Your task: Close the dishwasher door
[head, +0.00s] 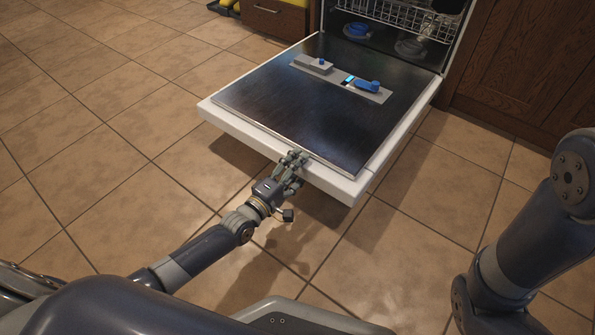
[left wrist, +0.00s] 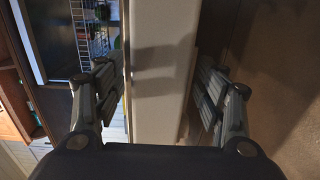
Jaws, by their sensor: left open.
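The dishwasher door (head: 262,80) is folded down and lies flat, open, in the head view. Its dark inner panel faces up, with a white border around it. My left gripper (head: 292,161) is at the door's front edge, near the middle. In the left wrist view, the door's pale edge (left wrist: 161,70) stands between the two open fingers of my left gripper (left wrist: 160,95), with one finger on each side. I cannot tell whether the fingers touch it. My right arm shows at the right of the head view, but its gripper is out of view.
A grey detergent dispenser (head: 340,78) with blue parts sits on the door panel. A wire rack (head: 395,17) is inside the dishwasher. Wooden cabinets (head: 525,70) stand to the right. A drawer (head: 275,20) is at the left of the dishwasher. The tiled floor around the door is clear.

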